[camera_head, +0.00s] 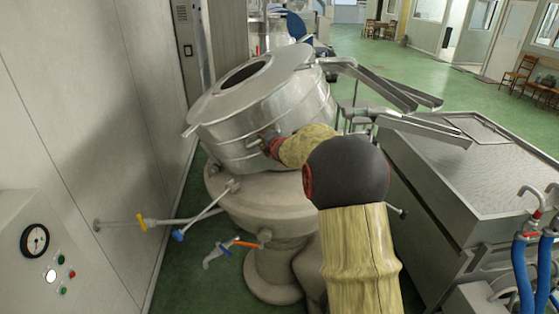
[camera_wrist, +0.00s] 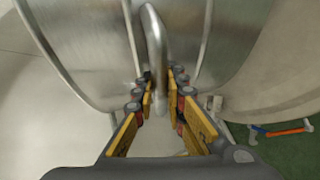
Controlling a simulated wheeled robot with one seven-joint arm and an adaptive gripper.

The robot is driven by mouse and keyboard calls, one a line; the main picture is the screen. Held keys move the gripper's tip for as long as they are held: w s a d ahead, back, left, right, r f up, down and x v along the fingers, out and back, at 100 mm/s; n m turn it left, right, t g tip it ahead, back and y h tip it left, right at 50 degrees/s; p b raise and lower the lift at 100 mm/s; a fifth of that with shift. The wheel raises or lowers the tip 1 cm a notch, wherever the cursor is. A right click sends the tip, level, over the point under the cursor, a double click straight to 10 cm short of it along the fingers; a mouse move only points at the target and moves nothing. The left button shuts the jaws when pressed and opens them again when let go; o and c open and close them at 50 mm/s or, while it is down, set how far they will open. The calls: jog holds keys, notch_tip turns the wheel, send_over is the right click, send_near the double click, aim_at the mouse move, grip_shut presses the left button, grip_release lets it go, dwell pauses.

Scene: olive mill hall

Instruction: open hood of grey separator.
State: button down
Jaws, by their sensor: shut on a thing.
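The grey separator's hood (camera_head: 300,103) is a shiny metal drum with a dark round opening in its top. It is tilted, its right side raised, over the separator's wide grey base (camera_head: 285,196). My gripper (camera_head: 264,146) is at the hood's front side, partly hidden by my own arm. In the wrist view the hood (camera_wrist: 85,40) fills the upper part. A curved metal handle (camera_wrist: 154,35) stands out from it. The fingers of my gripper (camera_wrist: 160,88) are shut on this handle. The hood's hinge is hidden or cannot be made out.
A large metal tank (camera_head: 480,165) stands close at the right, with metal chutes (camera_head: 385,85) reaching toward the hood. A control panel (camera_head: 38,250) and wall are at the left. Pipes with yellow and blue handles (camera_head: 178,222) cross the left side.

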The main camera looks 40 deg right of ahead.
jog(key=w+a+r+n+g+h+b, duration=0.1)
jog(key=w+a+r+n, duration=0.1)
jog(key=w+a+r, duration=0.35)
jog(key=w+a+r+n+h+b, duration=0.1)
jog(key=w+a+r, duration=0.2)
jog(key=a, duration=0.5)
jog(key=w+a+n+g+h+p, duration=0.1)
jog(key=w+a+p, duration=0.3)
jog(key=a, duration=0.3)
jog(key=w+a+n+g+h+p, duration=0.1)
jog(key=w+a+n+p, duration=0.1)
jog(key=w+a, duration=0.3)
jog(key=shift+w+a+n+p, duration=0.15)
jog(key=shift+a+n+p, duration=0.15)
jog(key=shift+a+p, duration=1.05)
jog(key=shift+a+f+b, duration=0.1)
jog(key=shift+a+b, duration=0.3)
jog(key=shift+b, duration=0.05)
jog(key=c, duration=1.9)
grip_release()
jog(key=shift+d, duration=0.1)
jog(key=shift+o, duration=0.4)
